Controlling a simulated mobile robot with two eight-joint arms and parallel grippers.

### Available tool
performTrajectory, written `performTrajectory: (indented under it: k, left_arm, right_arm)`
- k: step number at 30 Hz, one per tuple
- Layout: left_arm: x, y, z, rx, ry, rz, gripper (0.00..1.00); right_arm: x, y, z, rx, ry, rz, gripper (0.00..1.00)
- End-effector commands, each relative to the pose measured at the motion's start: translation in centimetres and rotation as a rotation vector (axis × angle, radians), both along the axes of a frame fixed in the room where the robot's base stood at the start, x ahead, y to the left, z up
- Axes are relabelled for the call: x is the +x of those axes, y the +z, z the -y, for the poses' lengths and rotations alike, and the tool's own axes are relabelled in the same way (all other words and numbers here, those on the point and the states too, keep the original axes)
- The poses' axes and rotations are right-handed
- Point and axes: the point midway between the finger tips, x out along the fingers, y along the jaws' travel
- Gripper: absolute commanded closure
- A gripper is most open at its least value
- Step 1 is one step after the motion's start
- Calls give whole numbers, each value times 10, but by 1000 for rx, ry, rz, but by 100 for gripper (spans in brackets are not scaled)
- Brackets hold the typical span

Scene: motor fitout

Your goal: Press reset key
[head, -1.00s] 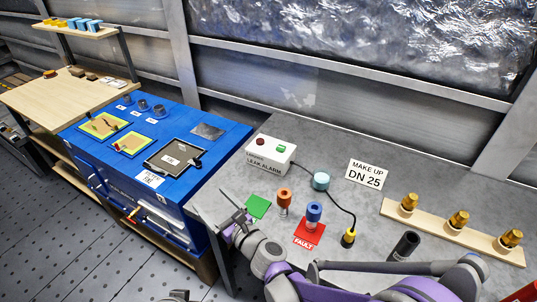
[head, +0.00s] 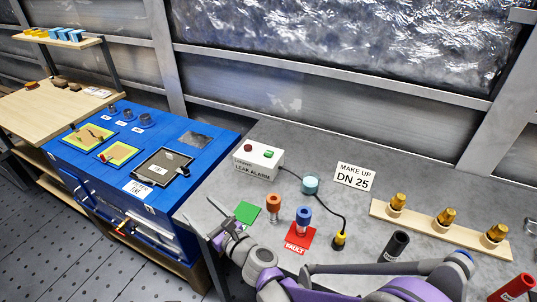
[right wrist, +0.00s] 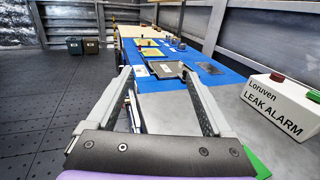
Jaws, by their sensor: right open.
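The white LEAK ALARM box (head: 257,170) stands on the grey bench, with a red round part (head: 248,148) and a green key (head: 268,154) on top. It also shows at the right in the right wrist view (right wrist: 278,108), where the red part (right wrist: 277,77) is visible and the green key is at the frame edge (right wrist: 314,96). I cannot read any reset label. My right gripper (head: 205,218) is open and empty near the bench's left edge, apart from the box and on its near side. Its two spread fingers show in the wrist view (right wrist: 158,85). My left gripper is out of view.
A green card (head: 247,212), orange-topped (head: 273,204) and blue-topped (head: 304,216) fittings and a red FAULT card (head: 299,241) lie close to my right gripper. The blue cabinet (head: 205,165) adjoins at left.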

Motion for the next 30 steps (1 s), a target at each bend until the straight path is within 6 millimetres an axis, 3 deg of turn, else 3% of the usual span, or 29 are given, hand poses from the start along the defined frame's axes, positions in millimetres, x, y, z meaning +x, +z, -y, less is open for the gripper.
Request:
performTrajectory:
  k: [2,13,30]
  left_arm:
    - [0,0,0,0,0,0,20]
    - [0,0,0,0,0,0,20]
    - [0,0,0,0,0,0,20]
  right_arm:
    - [0,0,0,0,0,0,31]
    - [0,0,0,0,0,0,98]
    - [0,0,0,0,0,0,100]
